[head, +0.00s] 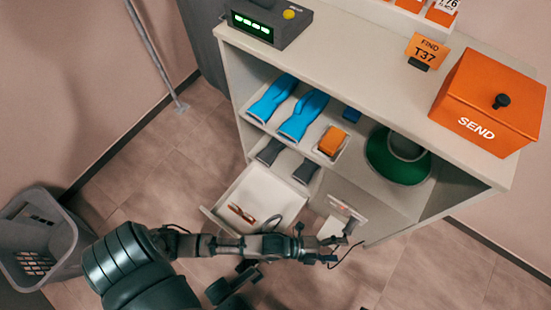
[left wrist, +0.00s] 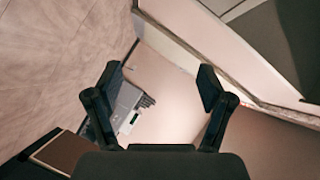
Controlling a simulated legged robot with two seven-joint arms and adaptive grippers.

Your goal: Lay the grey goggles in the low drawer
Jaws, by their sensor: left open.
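The low drawer (head: 238,190) is pulled out at the bottom of the shelf unit in the head view. A reddish-brown pair of glasses or similar (head: 241,214) lies in it. A grey curved band (head: 272,222) shows at the drawer's front right; I cannot tell whether it is the goggles or a cable of my arm. I cannot make out the grey goggles for sure. My left gripper (head: 338,248) is right of the drawer, over the floor by the unit's front. In the left wrist view its fingers (left wrist: 158,92) are apart with nothing held. My right gripper is not in view.
The shelf holds blue gloves (head: 303,115), dark grey gloves (head: 306,171), an orange item (head: 332,141) in a white tray and a green round thing (head: 385,160). An orange SEND box (head: 488,100) stands on top. A grey basket (head: 40,240) stands on the floor at left.

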